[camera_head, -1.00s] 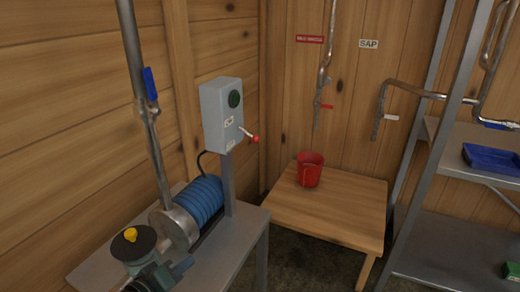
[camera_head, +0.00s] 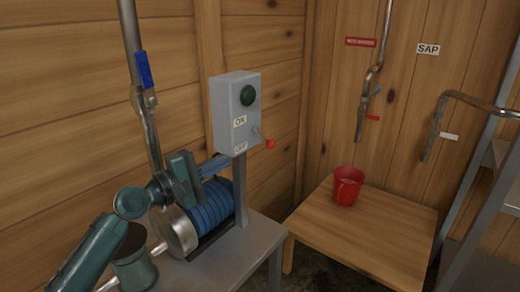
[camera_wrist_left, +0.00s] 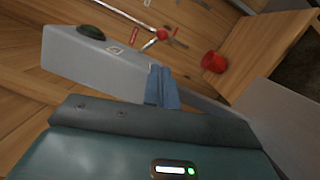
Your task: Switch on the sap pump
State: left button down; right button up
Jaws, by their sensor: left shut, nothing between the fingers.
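The grey switch box (camera_head: 236,112) stands on a post above the blue sap pump (camera_head: 213,203), with a dark green round button or lamp (camera_head: 248,95) and ON and OFF labels. A lever with a red knob (camera_head: 270,144) sticks out of its right side, sloping slightly down towards the OFF level. My left gripper (camera_head: 215,166) is shut and empty, just left of the box's lower part and above the pump. In the left wrist view its fingers (camera_wrist_left: 162,88) are in front of the box (camera_wrist_left: 90,62), apart from the red knob (camera_wrist_left: 162,34). My right gripper is not in view.
A metal pipe with a blue-handled valve (camera_head: 145,70) rises at left. The space right of the lever is clear.

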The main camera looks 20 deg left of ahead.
aim_at(263, 138)
pick_arm(q)
jog(key=shift+s, duration=0.1)
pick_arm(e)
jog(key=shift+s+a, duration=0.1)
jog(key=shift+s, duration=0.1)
pick_arm(q)
jog(key=p+x, duration=0.1)
jog(key=x, duration=0.9)
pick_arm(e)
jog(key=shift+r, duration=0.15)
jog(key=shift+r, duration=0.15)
pick_arm(q)
jog(key=shift+r+n+p, duration=0.1)
jog(key=shift+n+p, duration=0.3)
jog(key=shift+p, duration=0.05)
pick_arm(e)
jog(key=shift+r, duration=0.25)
